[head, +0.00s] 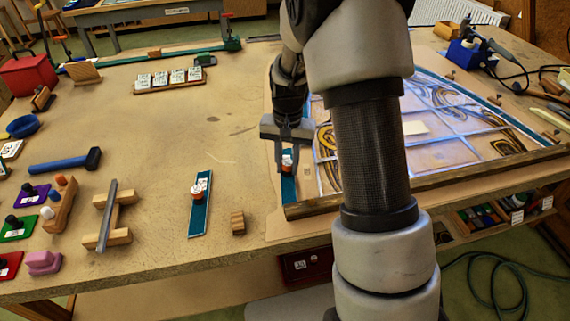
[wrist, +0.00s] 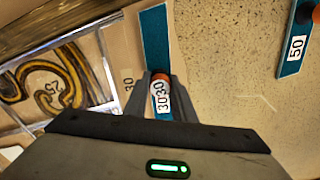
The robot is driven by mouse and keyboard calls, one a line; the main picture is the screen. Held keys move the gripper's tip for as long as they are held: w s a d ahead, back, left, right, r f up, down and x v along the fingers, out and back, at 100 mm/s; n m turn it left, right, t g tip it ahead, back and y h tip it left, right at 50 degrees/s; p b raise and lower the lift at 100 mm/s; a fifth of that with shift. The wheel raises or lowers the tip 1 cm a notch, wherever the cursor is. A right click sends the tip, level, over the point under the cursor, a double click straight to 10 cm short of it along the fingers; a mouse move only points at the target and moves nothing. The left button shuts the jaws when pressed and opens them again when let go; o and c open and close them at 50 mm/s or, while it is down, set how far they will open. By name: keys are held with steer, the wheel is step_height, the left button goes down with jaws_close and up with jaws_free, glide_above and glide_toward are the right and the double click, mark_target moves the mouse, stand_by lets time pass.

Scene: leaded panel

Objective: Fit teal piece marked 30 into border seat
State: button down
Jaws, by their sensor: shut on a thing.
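My gripper (head: 287,150) is shut on the orange knob (wrist: 162,78) of the teal piece marked 30 (wrist: 154,35). In the head view the teal piece (head: 288,188) is a narrow strip beside the left edge of the leaded panel (head: 440,120), partly hidden by my gripper. In the wrist view a printed 30 (wrist: 128,83) shows on the tan board just left of the strip. The strip looks roughly parallel to the panel's edge. I cannot tell whether it touches the board or hangs just above it. The border seat is not clearly visible.
Another teal piece with an orange knob (head: 199,215) lies on the table left of the panel, marked 50 in the wrist view (wrist: 293,45). A small wood block (head: 238,222) stands near it. A wooden bar (head: 420,182) runs along the panel's front.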

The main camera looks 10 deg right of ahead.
steer(key=shift+d, duration=2.85)
steer(key=c, duration=1.4)
jaws_free()
step_height(320, 180, up, 17)
steer(key=p, duration=0.1)
steer(key=shift+r, duration=0.2)
